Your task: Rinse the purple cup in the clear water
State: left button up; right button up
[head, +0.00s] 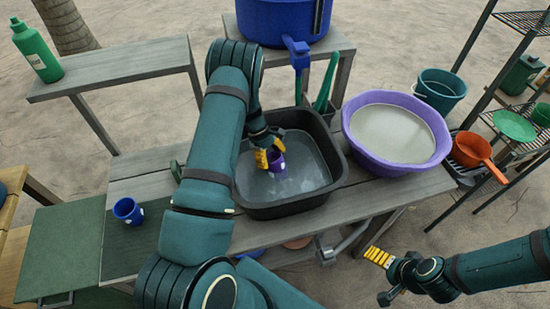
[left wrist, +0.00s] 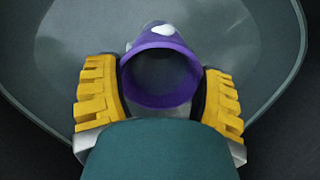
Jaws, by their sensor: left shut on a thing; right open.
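The purple cup (head: 277,163) is inside the dark rectangular basin (head: 334,187), which holds clear water (head: 302,160). My left gripper (head: 268,156) reaches down into the basin and is shut on the cup. In the left wrist view the cup (left wrist: 162,72) sits between the yellow fingers, its open mouth toward the camera. I cannot tell how deep the cup sits in the water. My right gripper (head: 380,262) is open and empty, low at the right, away from the bench.
A purple tub (head: 440,146) of cloudy grey liquid stands right of the basin. A blue cup (head: 128,211) stands on the bench at left. A blue barrel (head: 270,20) and a blue-handled tool (head: 298,58) are behind. A green bottle (head: 38,55) stands on the far-left table.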

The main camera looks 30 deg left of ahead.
pick_arm(q)
jog(key=shift+w+d, duration=0.3)
jog(key=shift+d, duration=0.25)
jog(key=shift+w+d, duration=0.3)
jog(key=shift+d, duration=0.2)
jog(key=shift+s+a, duration=0.35)
jog(key=shift+a, duration=0.2)
jog(key=shift+s+a, duration=0.3)
jog(key=shift+a, duration=0.25)
jog(key=shift+w+d+b, duration=0.15)
jog(key=shift+w+d, duration=0.2)
jog(key=shift+d, duration=0.2)
jog(key=shift+w+d+b, duration=0.15)
jog(key=shift+w+d, duration=0.15)
jog(key=shift+d, duration=0.2)
jog(key=shift+s+a, duration=0.35)
jog(key=shift+a, duration=0.2)
jog(key=shift+s+a, duration=0.3)
jog(key=shift+a, duration=0.2)
jog(key=shift+w+d, duration=0.35)
jog(key=shift+d, duration=0.2)
